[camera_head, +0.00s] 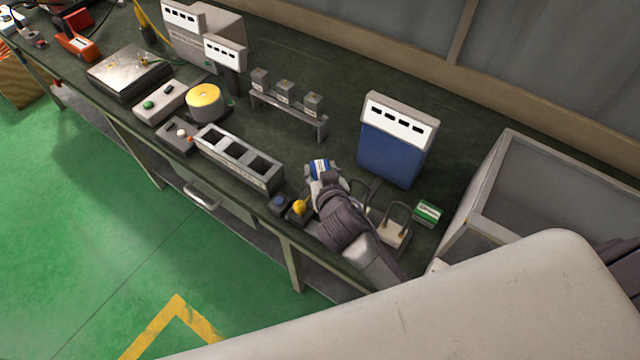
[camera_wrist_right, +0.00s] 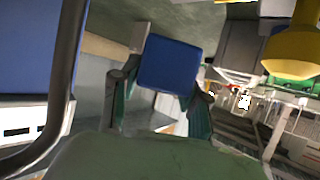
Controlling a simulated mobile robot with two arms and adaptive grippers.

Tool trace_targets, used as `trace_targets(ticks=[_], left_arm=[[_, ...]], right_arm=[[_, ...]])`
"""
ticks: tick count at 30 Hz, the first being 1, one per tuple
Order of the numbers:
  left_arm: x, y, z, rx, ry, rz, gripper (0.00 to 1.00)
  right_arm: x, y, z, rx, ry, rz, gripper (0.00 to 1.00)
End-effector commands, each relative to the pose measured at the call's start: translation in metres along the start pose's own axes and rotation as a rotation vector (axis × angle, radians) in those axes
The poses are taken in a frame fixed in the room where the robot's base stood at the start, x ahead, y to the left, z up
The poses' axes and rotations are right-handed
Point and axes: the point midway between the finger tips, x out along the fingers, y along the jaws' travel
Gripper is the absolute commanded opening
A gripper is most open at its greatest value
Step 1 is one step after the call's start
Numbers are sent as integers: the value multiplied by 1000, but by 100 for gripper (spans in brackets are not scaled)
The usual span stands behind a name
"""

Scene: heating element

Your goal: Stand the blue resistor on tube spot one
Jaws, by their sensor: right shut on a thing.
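My right gripper (camera_head: 322,178) is shut on the blue resistor (camera_head: 320,167), a small block with blue and white faces, held near the front of the bench. In the right wrist view the resistor's blue end (camera_wrist_right: 170,65) shows between the two fingers (camera_wrist_right: 160,98). The fingers hide part of its sides. To its left, a grey rack (camera_head: 240,158) has three square openings in a row. Behind it, a low grey stand (camera_head: 290,113) bears three small grey blocks. I cannot tell which place is tube spot one. My left gripper is not in view.
A blue box with a white top (camera_head: 392,142) stands right of the gripper. A green-and-white block (camera_head: 428,212) and a looped metal element (camera_head: 397,228) lie near my forearm. A yellow knob (camera_head: 299,206) is close below the gripper. A grey bin (camera_head: 487,192) stands at right.

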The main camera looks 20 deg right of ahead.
Motion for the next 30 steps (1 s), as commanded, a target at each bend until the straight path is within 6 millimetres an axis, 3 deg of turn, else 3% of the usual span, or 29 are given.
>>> trace_targets(ticks=[7, 15, 19, 26, 27, 30], left_arm=[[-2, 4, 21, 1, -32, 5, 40], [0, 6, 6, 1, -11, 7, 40], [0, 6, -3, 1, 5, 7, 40], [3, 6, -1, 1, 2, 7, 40], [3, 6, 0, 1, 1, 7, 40], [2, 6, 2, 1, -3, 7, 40]], right_arm=[[13, 0, 27, -1, 1, 0, 7], [29, 0, 59, -1, 1, 0, 7], [30, 0, 61, 0, 3, -2, 7], [31, 0, 63, 0, 3, -2, 7], [31, 0, 64, 0, 2, -1, 47], [30, 0, 63, 0, 2, -1, 56]])
